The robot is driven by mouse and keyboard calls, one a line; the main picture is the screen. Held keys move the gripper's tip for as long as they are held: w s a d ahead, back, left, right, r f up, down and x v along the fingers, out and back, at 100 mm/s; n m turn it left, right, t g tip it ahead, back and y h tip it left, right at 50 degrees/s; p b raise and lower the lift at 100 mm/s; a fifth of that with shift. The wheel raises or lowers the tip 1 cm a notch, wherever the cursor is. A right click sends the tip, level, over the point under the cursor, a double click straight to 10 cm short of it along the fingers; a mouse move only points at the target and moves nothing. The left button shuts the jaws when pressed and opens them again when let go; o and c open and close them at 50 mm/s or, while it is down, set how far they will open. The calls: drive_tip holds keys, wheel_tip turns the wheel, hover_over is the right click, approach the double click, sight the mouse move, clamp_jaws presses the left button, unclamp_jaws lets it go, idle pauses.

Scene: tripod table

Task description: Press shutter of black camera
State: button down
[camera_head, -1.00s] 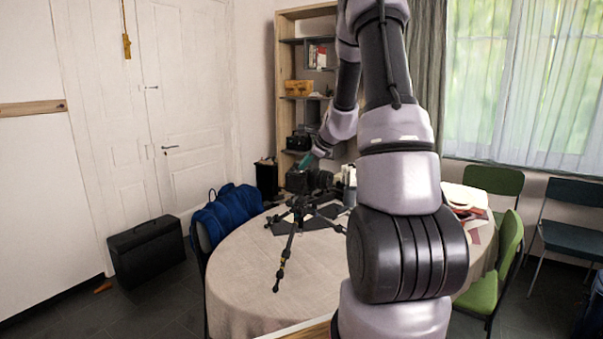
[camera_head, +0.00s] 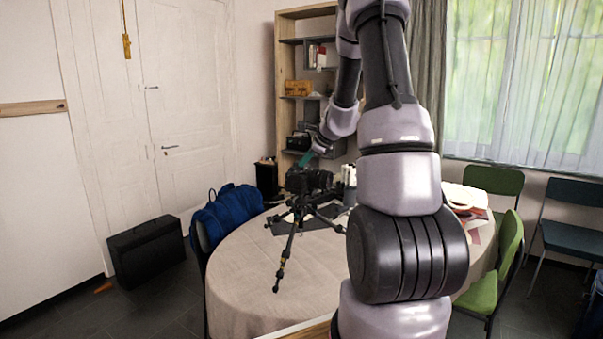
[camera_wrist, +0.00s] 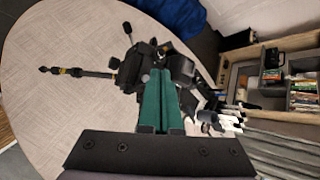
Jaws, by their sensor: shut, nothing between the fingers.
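The black camera (camera_head: 309,180) sits on a small black tripod (camera_head: 291,226) that stands on the round table. My gripper (camera_head: 305,159) has green fingers and is shut and empty just above the camera's top. In the wrist view the shut green fingers (camera_wrist: 161,78) point at the camera (camera_wrist: 178,68) and cover part of it. The tripod's leg (camera_wrist: 85,73) reaches out to the left there. The fingers hide the shutter button, and I cannot tell whether they touch the camera.
The table (camera_head: 240,285) has a pale cloth, with bare room at its front left. White bottle-like items (camera_head: 349,175) stand right of the camera. A blue bag (camera_head: 226,214) hangs on a chair at the left. A wooden shelf (camera_head: 287,75) stands behind. Green chairs (camera_head: 507,250) are at the right.

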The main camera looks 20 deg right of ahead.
drive_tip(key=shift+r, duration=2.5)
drive_tip(key=s+a+r+n+g+y, duration=0.1)
drive_tip(key=s+a+r+n+y, duration=0.1)
drive_tip(key=s+a+r+n, duration=1.1)
drive_tip(key=s+a+n+h, duration=0.1)
drive_tip(key=s+n, duration=0.2)
drive_tip(key=s, duration=0.8)
drive_tip(key=s+a+n+h, duration=0.1)
drive_tip(key=s+n, duration=0.3)
drive_tip(key=s, duration=0.7)
drive_tip(key=shift+a+f+g, duration=0.3)
drive_tip(key=shift+a+f, duration=0.1)
drive_tip(key=shift+a, duration=0.4)
